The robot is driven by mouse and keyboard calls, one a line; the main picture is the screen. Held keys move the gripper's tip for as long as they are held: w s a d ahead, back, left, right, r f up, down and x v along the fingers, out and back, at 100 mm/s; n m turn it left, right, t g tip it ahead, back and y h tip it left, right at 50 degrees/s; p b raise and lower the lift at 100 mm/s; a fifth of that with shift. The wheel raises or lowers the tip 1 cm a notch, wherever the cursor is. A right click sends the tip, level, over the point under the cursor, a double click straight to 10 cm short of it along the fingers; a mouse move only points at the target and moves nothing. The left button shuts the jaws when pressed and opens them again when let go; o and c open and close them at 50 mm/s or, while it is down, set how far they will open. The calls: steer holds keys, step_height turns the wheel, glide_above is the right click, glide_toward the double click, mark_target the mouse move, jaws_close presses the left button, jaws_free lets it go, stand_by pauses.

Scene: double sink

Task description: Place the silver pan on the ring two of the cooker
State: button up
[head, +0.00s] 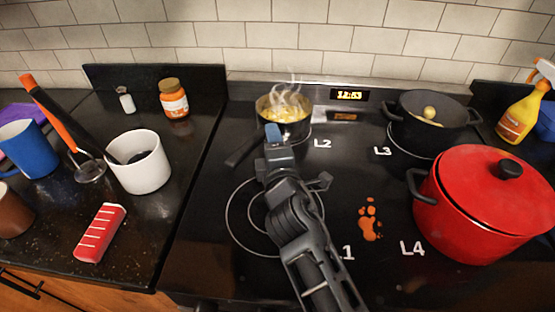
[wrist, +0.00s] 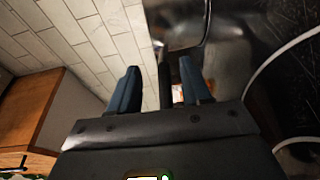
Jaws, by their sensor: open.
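The silver pan (head: 268,113) stands on the cooker (head: 345,200) at the back left, by the label L2, with steaming yellow food in it. Its black handle (head: 240,152) points toward the front left. Part of a ring line shows at the pan's right side, so the pan looks off-centre on ring two (head: 308,138). My gripper (head: 273,136) is in front of the pan, over the handle's root. In the wrist view my gripper (wrist: 160,82) is open, with the dark handle (wrist: 164,72) showing between the blue fingers. Contact cannot be told. The silver pan (wrist: 178,22) shows beyond them.
A black pot (head: 425,122) stands by L3 and a red lidded pot (head: 487,205) by L4. The front left ring (head: 232,222) is bare. An orange spill (head: 370,220) lies near the middle. A white mug (head: 140,165) and a jar (head: 173,98) stand left.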

steer(key=v, duration=0.8)
steer(key=shift+w, duration=0.1)
